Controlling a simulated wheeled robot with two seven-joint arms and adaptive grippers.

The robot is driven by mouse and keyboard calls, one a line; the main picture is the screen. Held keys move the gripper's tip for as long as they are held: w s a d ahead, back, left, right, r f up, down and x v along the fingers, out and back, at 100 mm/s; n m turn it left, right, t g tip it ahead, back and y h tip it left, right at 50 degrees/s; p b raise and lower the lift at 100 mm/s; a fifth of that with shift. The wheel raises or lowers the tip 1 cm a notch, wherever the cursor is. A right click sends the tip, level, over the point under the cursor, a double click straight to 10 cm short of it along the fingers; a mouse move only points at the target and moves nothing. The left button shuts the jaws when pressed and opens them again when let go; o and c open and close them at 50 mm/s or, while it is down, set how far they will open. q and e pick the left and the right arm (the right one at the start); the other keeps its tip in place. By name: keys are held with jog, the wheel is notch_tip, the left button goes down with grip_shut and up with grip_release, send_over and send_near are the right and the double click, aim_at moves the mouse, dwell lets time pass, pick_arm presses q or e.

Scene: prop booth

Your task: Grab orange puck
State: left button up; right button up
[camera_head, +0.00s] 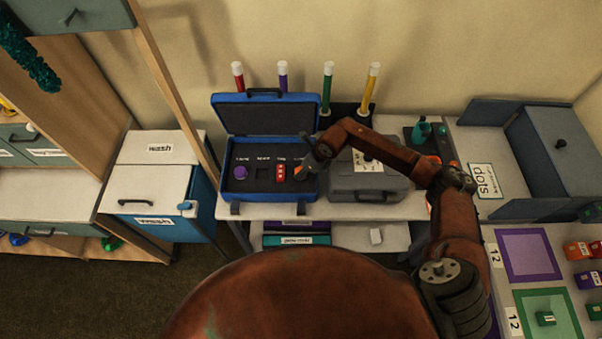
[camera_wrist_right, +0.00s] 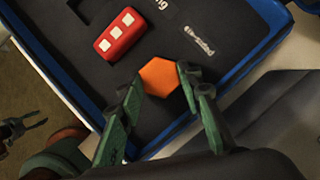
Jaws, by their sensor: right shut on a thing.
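An orange puck (camera_wrist_right: 159,78), six-sided in outline, is at the fingertips of my right gripper (camera_wrist_right: 157,84) in the right wrist view. The green fingers are closed on its two sides. It is over the dark foam of the open blue case (camera_wrist_right: 263,52); I cannot tell whether it still touches the foam. In the head view my right gripper (camera_head: 301,172) reaches into the right end of the blue case (camera_head: 226,203), and the puck is mostly hidden there.
A red block with white squares (camera_wrist_right: 121,34) lies in the foam beside the puck, and a purple piece (camera_head: 240,172) sits further left. A grey case (camera_head: 365,184) stands right of the blue case. Several coloured tubes with white caps (camera_head: 327,85) stand behind.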

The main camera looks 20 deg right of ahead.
jog(key=c, duration=0.5)
jog(key=shift+o, duration=0.2)
jog(key=shift+r, duration=0.1)
